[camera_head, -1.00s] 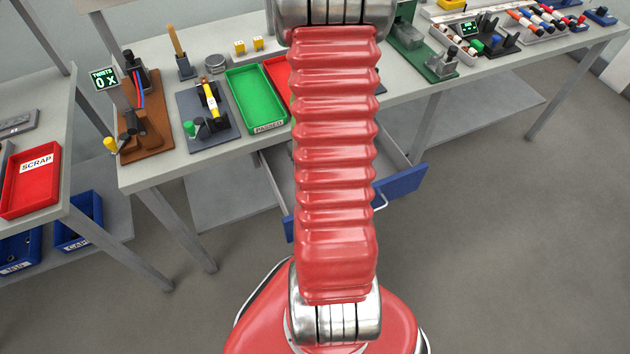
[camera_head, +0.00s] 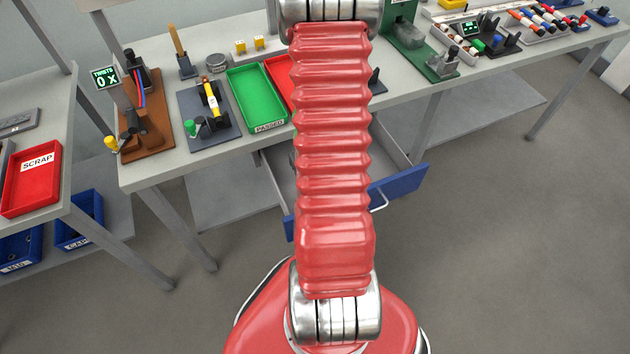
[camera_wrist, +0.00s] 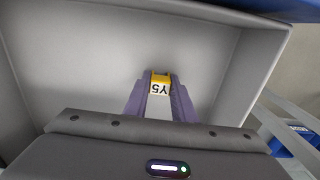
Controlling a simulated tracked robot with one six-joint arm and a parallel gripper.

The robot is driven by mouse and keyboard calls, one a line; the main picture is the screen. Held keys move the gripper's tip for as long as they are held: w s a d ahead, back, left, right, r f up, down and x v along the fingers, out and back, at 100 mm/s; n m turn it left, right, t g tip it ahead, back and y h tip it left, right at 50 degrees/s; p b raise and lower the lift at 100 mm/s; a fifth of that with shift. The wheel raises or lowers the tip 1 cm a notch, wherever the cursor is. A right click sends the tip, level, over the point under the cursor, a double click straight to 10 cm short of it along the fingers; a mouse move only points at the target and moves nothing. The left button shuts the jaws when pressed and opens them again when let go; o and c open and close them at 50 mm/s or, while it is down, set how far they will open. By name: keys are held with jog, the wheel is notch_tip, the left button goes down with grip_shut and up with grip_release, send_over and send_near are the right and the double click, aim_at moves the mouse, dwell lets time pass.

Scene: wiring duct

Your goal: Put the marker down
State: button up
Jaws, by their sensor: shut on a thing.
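A small yellow marker (camera_wrist: 160,77) with a white face lettered "Y5" is between the fingertips of my gripper (camera_wrist: 159,86) in the wrist view. My gripper is shut on it. The fingers reach over the open grey drawer (camera_wrist: 100,55), whose bare floor shows around the marker. I cannot tell whether the marker touches the floor. In the head view the drawer's blue front (camera_head: 408,184) shows to the right of my arm. My gripper and the marker are hidden in that view.
The bench above holds a green PASSED tray (camera_head: 258,98), a red tray (camera_head: 280,72) partly behind my arm, and several fixtures. A red SCRAP tray (camera_head: 32,180) stands on the left bench. The drawer floor visible in the wrist view is clear.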

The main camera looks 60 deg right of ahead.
jog(key=shift+f, duration=0.1)
jog(key=o, duration=1)
jog(key=shift+c, duration=0.2)
notch_tip(320, 180, up, 12)
dwell(0.9)
jog(key=w+a+r+n+t+h, duration=0.1)
jog(key=w+a+r+n+t, duration=0.15)
jog(key=a+r, duration=0.75)
jog(key=w+a+r+n+t, duration=0.15)
jog(key=w+a+r, duration=0.25)
jog(key=a+r, duration=0.7)
jog(key=s+a+r+n+t+y, duration=0.1)
jog(key=s+a+r+n, duration=0.1)
jog(key=a, duration=0.7)
jog(key=shift+s+a+r+t, duration=0.15)
jog(key=shift+s+a+t, duration=0.2)
jog(key=shift+s, duration=0.55)
